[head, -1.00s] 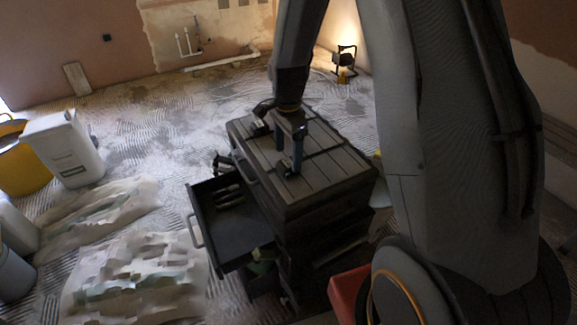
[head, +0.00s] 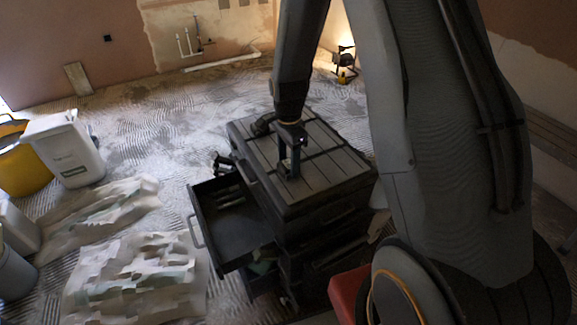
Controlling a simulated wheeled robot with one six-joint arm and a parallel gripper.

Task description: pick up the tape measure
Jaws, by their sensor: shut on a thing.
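My gripper (head: 289,170) is low over the ribbed top of the dark tool cart (head: 335,172), near its middle. Its fingers point down and are shut on a small dark thing, the tape measure (head: 288,163). Most of it is hidden between the fingers, and its shape is hard to make out. I cannot tell whether it still touches the cart top.
Another dark object (head: 264,124) lies on the cart's far left edge. An open drawer (head: 228,232) juts out to the left with a few items in it. The cart's right top is clear.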

